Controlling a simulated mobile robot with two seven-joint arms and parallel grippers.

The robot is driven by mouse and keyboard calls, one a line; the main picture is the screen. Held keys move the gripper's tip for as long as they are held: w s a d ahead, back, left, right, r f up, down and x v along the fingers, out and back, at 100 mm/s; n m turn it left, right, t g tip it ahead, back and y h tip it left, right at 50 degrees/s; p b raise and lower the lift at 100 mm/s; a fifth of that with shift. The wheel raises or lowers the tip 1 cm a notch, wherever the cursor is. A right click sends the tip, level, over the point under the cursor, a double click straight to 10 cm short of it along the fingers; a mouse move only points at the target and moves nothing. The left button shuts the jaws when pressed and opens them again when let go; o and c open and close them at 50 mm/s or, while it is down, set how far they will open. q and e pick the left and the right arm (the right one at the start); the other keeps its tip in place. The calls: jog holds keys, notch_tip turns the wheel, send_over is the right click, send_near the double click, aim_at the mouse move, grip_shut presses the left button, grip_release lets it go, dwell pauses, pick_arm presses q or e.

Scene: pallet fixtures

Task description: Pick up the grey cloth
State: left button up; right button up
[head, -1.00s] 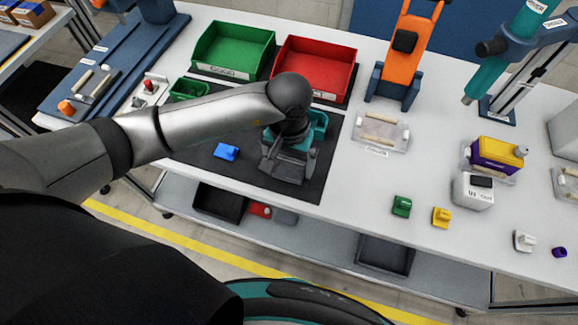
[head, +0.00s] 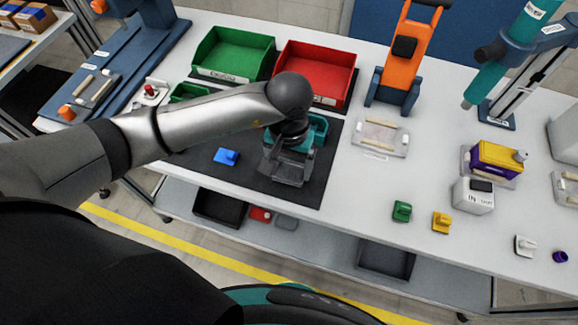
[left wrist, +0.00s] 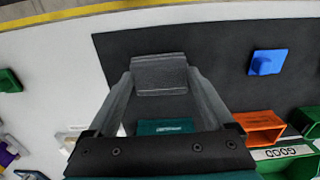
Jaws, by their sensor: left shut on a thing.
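The grey cloth (left wrist: 159,76) shows in the left wrist view as a folded grey rectangle between my fingertips, over the dark mat (left wrist: 215,70). My left gripper (left wrist: 160,82) is shut on it. In the head view my left gripper (head: 287,168) is above the front right part of the mat, and the grey of the cloth and fingers is hard to tell apart. I cannot tell whether the cloth touches the mat. My right gripper is not in view.
A teal bin (head: 316,130) stands just behind the gripper. A blue block (head: 226,156) lies to its left on the mat. Green (head: 232,77) and red (head: 318,92) bins stand at the back.

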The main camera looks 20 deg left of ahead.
aim_at(289, 169)
pick_arm(q)
notch_tip(289, 169, up, 19)
dwell(0.4)
